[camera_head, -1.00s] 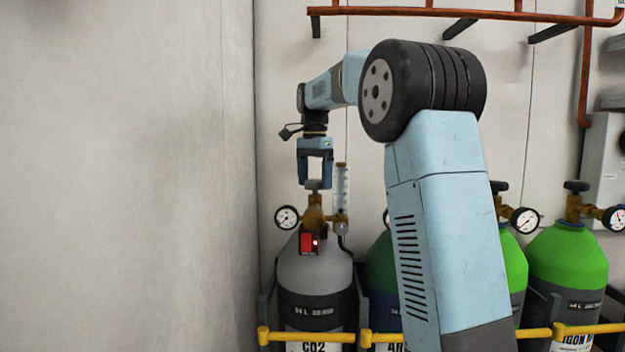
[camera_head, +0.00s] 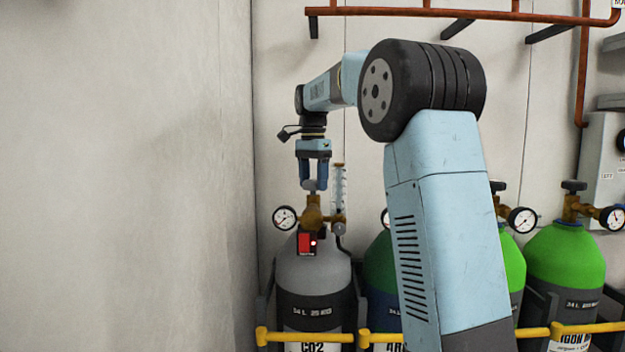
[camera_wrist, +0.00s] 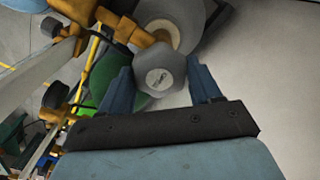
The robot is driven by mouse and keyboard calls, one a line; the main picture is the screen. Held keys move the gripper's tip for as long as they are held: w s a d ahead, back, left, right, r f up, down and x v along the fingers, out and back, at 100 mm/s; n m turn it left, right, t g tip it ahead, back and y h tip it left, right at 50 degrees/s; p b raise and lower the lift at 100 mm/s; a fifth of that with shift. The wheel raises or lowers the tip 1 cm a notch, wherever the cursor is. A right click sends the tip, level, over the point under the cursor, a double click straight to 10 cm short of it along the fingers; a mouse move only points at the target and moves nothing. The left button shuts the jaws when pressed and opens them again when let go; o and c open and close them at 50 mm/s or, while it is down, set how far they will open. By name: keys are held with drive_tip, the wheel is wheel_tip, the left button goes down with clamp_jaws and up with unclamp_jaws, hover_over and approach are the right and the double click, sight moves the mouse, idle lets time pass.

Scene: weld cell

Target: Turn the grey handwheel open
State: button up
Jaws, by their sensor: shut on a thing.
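The grey handwheel (camera_head: 315,185) sits on top of the brass valve (camera_head: 313,212) of the grey CO2 cylinder (camera_head: 312,270). In the wrist view the handwheel (camera_wrist: 159,75) is a lobed grey knob with a pale marked disc at its centre. My gripper (camera_head: 314,182) points straight down over it and is shut on it, one finger on each side. In the wrist view my gripper's fingers (camera_wrist: 163,85) flank the knob. The fingers hide part of the wheel's rim in the head view.
A pressure gauge (camera_head: 285,218), a clear flow tube (camera_head: 339,188) and a red tag (camera_head: 305,243) are close around the valve. Green-topped cylinders (camera_head: 566,254) stand to the right behind a yellow rail (camera_head: 440,336). The wall at left is bare.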

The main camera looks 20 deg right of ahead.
drive_tip(key=shift+a+r+n, duration=0.1)
drive_tip(key=shift+n, duration=0.2)
drive_tip(key=n, duration=1.1)
drive_tip(key=shift+n, duration=0.3)
drive_tip(key=n, duration=1.1)
drive_tip(key=shift+n, duration=0.4)
drive_tip(key=o, duration=1)
drive_tip(key=shift+o, duration=0.2)
